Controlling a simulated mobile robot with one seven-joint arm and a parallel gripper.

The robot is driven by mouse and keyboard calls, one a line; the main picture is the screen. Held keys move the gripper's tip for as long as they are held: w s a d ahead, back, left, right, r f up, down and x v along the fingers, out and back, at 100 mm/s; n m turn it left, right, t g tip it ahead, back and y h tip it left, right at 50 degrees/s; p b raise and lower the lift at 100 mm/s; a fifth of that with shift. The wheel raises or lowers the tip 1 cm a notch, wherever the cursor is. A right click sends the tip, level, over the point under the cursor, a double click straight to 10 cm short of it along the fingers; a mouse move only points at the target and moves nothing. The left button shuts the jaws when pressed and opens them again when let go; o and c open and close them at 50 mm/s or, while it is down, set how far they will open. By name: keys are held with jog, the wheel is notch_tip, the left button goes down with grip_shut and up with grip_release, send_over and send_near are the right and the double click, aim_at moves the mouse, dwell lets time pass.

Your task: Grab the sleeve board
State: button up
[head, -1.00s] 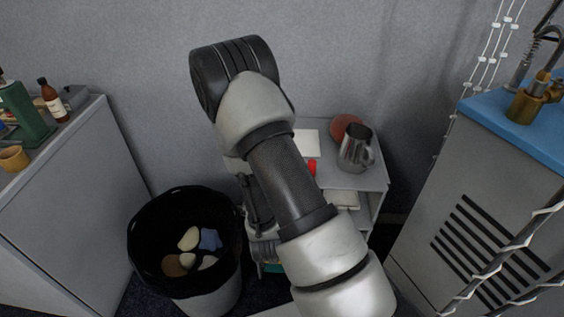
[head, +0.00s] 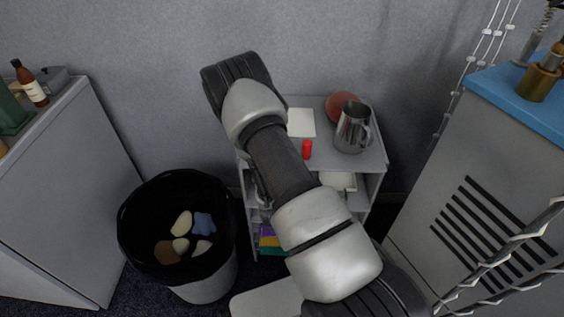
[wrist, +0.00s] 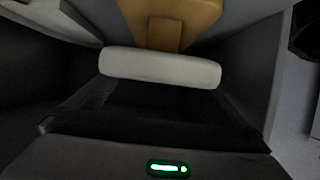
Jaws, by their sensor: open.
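A white, rounded, padded-looking bar (wrist: 160,67), which I take to be the sleeve board, lies across the upper middle of the wrist view. An orange-brown piece (wrist: 170,20) shows behind it. My gripper (wrist: 160,101) is open and dark, facing the bar, with nothing seen held between its fingers. The exact gap to the bar is hard to judge in the dim light. In the head view, a pale object (head: 338,181) on the shelf below the cart's top may be the same board, partly hidden. My arm hides the gripper there.
The grey cart (head: 374,158) carries a metal pitcher (head: 352,128), a reddish round thing (head: 341,105), a red item (head: 307,149) and a white sheet (head: 301,122). A black-lined bin (head: 131,238) stands left. A blue-topped cabinet (head: 500,95) with chains stands right.

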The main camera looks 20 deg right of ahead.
jog(key=shift+d+b+x, duration=0.15)
jog(key=shift+b+x, duration=0.25)
jog(key=shift+x, duration=0.95)
jog(key=shift+d+b+x, duration=0.1)
jog(key=shift+b+x, duration=0.3)
jog(key=shift+x, duration=1)
jog(key=shift+r, duration=0.15)
jog(key=shift+c, duration=0.4)
jog(key=c, duration=1.4)
jog(key=shift+r, duration=0.1)
jog(key=shift+c, duration=0.9)
jog(key=shift+w+r, duration=0.1)
jog(key=shift+r, duration=0.05)
